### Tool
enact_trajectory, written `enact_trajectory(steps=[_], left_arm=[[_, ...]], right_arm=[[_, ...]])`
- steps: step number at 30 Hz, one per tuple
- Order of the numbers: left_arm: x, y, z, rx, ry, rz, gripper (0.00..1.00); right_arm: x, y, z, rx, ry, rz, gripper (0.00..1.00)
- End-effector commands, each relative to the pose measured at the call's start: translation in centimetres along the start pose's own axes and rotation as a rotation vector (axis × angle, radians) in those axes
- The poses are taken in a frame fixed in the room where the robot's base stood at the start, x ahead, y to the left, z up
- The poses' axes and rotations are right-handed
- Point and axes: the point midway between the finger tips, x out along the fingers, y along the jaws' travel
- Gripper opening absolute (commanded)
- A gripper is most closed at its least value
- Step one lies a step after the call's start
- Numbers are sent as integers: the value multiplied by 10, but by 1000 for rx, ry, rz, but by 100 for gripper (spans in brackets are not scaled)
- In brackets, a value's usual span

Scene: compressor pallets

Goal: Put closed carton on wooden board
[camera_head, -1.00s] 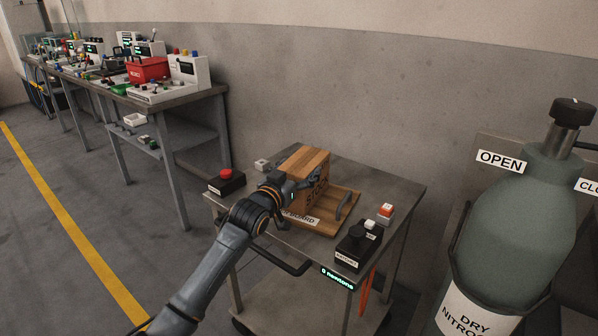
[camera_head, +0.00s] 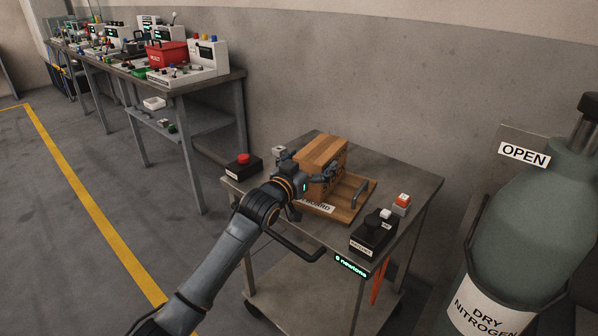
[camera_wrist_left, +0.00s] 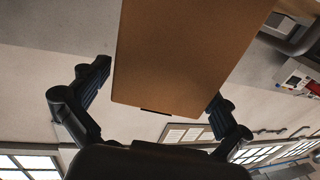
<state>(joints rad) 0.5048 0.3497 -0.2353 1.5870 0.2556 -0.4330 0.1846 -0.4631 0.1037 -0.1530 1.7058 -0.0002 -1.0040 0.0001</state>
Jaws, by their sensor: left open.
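The closed carton (camera_head: 325,152), a brown box with a striped top and dark lettering on its front, stands on the back part of the wooden board (camera_head: 352,208) on the small metal cart. The board has a label at its front edge and a dark handle at its right. My left gripper (camera_head: 307,172) is open at the carton's left side. In the left wrist view the carton (camera_wrist_left: 180,55) shows as a plain brown face between the two spread fingers (camera_wrist_left: 158,92); I see no clear contact. My right gripper is not in view.
On the cart (camera_head: 415,190) are a red-button box (camera_head: 243,167), a small grey item (camera_head: 279,154), a black switch box (camera_head: 373,236) and an orange-topped button (camera_head: 401,204). A nitrogen cylinder (camera_head: 530,220) stands at right. A workbench (camera_head: 210,85) is at back left.

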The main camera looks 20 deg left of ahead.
Motion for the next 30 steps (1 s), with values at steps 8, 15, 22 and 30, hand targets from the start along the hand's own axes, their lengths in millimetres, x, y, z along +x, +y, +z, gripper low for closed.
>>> enact_trajectory(steps=[8, 15, 22, 30], left_arm=[[-60, 0, 0, 0, -2, 0, 100], [-92, 0, 0, -1, -1, -1, 100], [-99, 0, -1, -1, 0, -1, 100], [-99, 0, -1, -1, 0, -1, 100]], right_arm=[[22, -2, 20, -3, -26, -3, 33], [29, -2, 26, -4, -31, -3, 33], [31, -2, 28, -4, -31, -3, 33], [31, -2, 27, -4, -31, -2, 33]])
